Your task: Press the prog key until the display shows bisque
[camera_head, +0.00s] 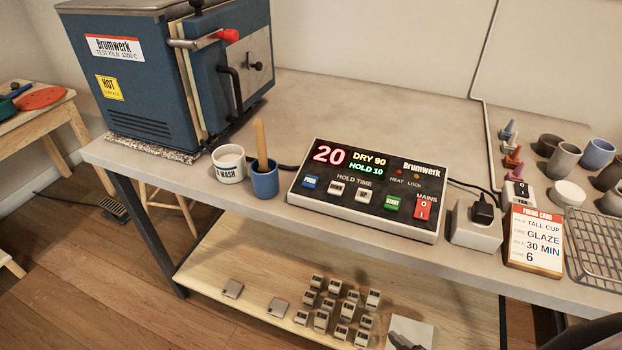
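The Brumwerk controller (285,215) lies on the grey bench, its panel tilted up. Its lit display (349,160) reads a red 20, a yellow "DRY 90" and a green "HOLD 10". Below are a blue key (310,183), two white keys (336,187) (363,194) by the words HOLD TIME, a green START key (392,204) and a red MAINS switch (422,209). The blue key's label is too small to read; no key is clearly marked prog. Neither of my grippers can be made out.
A blue kiln (125,75) stands at the back left. A white cup (228,166) and a blue cup (265,184) stand left of the controller. A plug block (477,229), a firing card (537,240) and a wire rack (597,245) lie right. The bench behind the controller is clear.

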